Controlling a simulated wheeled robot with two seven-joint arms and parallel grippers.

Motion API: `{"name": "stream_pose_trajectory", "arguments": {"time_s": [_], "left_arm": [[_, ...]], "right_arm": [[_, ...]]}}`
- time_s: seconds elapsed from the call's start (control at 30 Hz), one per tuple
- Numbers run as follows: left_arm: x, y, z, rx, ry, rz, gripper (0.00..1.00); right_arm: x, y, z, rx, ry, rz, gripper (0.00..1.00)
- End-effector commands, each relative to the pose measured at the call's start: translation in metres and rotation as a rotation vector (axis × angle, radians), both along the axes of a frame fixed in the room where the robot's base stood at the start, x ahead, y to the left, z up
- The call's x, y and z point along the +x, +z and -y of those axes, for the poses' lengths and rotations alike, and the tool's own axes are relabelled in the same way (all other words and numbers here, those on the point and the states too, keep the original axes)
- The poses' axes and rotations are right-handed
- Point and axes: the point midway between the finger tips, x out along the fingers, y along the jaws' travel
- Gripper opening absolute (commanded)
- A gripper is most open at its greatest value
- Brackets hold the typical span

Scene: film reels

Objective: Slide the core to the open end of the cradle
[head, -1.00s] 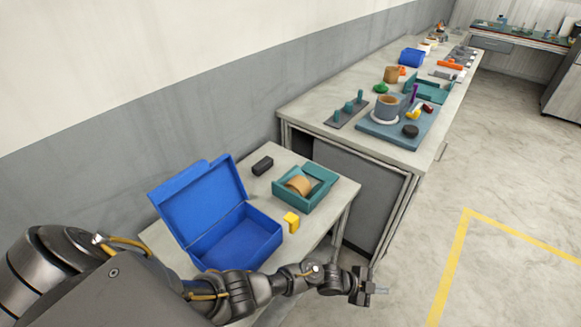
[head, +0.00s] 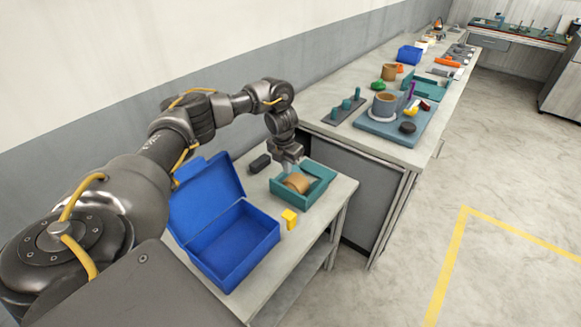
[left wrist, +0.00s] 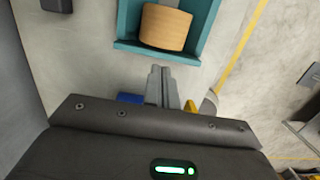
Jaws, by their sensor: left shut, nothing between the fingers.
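The core (head: 297,183) is a tan, wood-coloured cylinder lying in the teal cradle (head: 314,195) on the near table. My left gripper (head: 288,164) points down at the cradle's back edge, with its fingers together and empty. In the left wrist view the closed fingers (left wrist: 163,72) show just below the near wall of the cradle (left wrist: 203,38) and in line with the core (left wrist: 165,27). I cannot tell whether the fingertips touch the cradle. Which end of the cradle is open is not clear. My right gripper is not in view.
A black block (head: 260,163) lies behind, close to my left gripper. A longer workbench (head: 340,135) with several parts stands at the back right.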

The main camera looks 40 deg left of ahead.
Motion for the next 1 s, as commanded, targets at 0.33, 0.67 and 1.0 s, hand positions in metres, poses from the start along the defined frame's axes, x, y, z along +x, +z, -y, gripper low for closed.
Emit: {"name": "stream_pose_trajectory", "arguments": {"time_s": [0.33, 0.67, 1.0], "left_arm": [[0.000, -0.025, 0.000, 0.001, 0.000, -0.001, 0.00], [0.000, -0.071, 0.000, 0.000, 0.000, 0.000, 0.00], [0.000, -0.070, 0.000, 0.000, 0.001, 0.001, 0.00]], "right_arm": [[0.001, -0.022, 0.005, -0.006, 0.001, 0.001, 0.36], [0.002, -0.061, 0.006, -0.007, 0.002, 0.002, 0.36], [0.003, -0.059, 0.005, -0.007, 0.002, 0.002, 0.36]]}}
